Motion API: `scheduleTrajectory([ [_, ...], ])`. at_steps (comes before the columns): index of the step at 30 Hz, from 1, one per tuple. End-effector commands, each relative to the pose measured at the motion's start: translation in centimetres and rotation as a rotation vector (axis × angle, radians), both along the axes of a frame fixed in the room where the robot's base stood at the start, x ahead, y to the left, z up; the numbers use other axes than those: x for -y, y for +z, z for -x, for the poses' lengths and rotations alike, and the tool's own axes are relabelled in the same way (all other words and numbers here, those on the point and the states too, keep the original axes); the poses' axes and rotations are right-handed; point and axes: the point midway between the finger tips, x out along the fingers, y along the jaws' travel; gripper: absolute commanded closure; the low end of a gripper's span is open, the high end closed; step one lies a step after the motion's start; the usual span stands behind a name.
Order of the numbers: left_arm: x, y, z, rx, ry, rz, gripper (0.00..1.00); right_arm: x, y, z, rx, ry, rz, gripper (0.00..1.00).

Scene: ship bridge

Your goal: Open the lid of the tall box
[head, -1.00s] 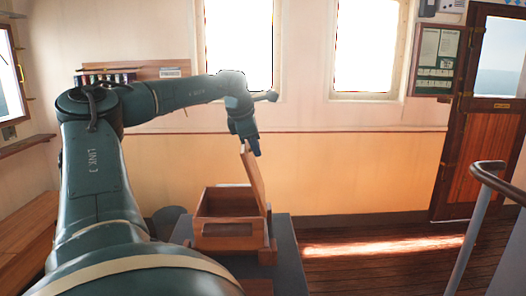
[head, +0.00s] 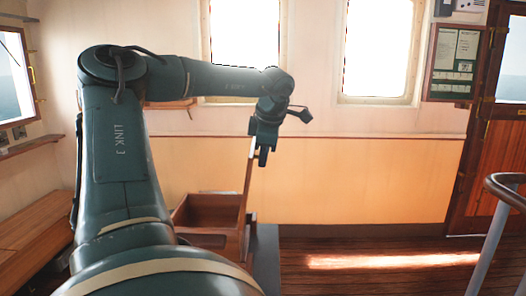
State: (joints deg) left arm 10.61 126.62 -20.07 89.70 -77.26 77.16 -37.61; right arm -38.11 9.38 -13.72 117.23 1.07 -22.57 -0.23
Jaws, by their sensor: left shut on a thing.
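The tall box (head: 206,238) is wooden and stands at the lower middle of the head view, its front partly hidden by my left arm. Its top is open and I can see into its hollow inside. The wooden lid (head: 247,188) stands up steeply from the box's right side, seen nearly edge-on, with its top leaning slightly right. My left gripper (head: 258,158) points down at the lid's upper edge and is shut on it. My right gripper is not in view.
The box rests on a grey stand (head: 267,262). A wooden bench (head: 35,215) runs along the left wall. A metal handrail (head: 497,215) rises at the right. The plank floor (head: 380,275) right of the stand is clear.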

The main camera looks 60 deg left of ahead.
Motion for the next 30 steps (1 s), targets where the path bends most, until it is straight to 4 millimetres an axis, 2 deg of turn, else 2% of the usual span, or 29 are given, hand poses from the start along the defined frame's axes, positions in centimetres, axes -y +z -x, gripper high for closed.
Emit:
scheduleTrajectory([
  [9,0.0,-0.2,0.1,-0.008,0.004,0.002,1.0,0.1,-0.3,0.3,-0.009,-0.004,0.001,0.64],
  [10,0.0,-0.2,0.2,-0.008,0.004,0.002,0.77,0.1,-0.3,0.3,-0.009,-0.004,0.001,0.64],
  [17,0.0,-0.1,0.1,-0.006,0.003,0.002,0.59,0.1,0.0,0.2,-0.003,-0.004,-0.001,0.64],
  [25,0.1,0.1,0.1,-0.003,0.003,0.001,0.59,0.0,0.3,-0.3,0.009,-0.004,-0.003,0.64],
  [30,0.9,2.0,0.2,-0.001,0.003,-0.002,0.59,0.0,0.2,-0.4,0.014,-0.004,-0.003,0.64],
])
